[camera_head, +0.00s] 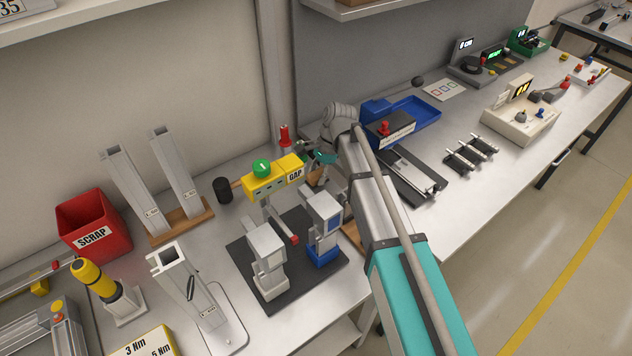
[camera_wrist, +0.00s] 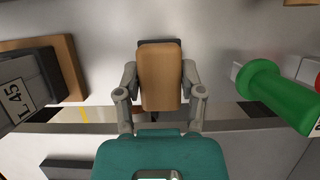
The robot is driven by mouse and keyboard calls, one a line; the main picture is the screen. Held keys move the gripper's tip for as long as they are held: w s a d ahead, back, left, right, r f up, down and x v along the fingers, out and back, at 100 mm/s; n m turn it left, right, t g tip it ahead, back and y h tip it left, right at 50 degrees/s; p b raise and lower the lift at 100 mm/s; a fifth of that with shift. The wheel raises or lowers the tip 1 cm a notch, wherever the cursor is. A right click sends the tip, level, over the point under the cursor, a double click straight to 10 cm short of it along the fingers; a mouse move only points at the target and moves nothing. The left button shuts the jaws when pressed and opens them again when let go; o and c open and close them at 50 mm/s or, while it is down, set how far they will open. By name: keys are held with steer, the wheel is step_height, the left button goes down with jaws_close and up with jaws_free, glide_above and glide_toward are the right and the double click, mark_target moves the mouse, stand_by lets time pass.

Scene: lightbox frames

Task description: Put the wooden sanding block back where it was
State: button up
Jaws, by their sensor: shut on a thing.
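The wooden sanding block (camera_wrist: 160,80) is a tan, rounded block with a dark strip at its far end. It fills the middle of the wrist view. My gripper (camera_wrist: 160,92) is shut on it, with one grey finger against each long side. In the head view my gripper (camera_head: 322,166) is small, behind the yellow GAP gauge and partly hidden by it and by my arm. A bit of tan shows there, but I cannot tell whether it is the block. The spot the block came from cannot be made out.
In the wrist view, a dark block labelled L 45 (camera_wrist: 28,85) stands left by a wooden base (camera_wrist: 68,68), and a green handle (camera_wrist: 275,95) is at right. In the head view, the GAP gauge (camera_head: 264,184), blue tray (camera_head: 418,112) and red SCRAP bin (camera_head: 88,212) stand on the bench.

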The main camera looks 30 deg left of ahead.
steer(key=shift+f+b, duration=0.5)
steer(key=shift+f, duration=0.3)
steer(key=shift+f, duration=0.2)
steer(key=o, duration=1)
steer(key=shift+r, duration=0.1)
steer(key=shift+o, duration=0.2)
steer(key=shift+r, duration=0.15)
steer(key=p+v, duration=0.2)
steer(key=shift+w+r+p, duration=0.1)
steer(key=shift+r+p, duration=0.2)
steer(key=shift+r, duration=0.05)
steer(key=p+v, duration=0.8)
steer(key=v, duration=0.1)
steer(key=shift+p, duration=0.3)
steer(key=shift+w+d+r, duration=0.1)
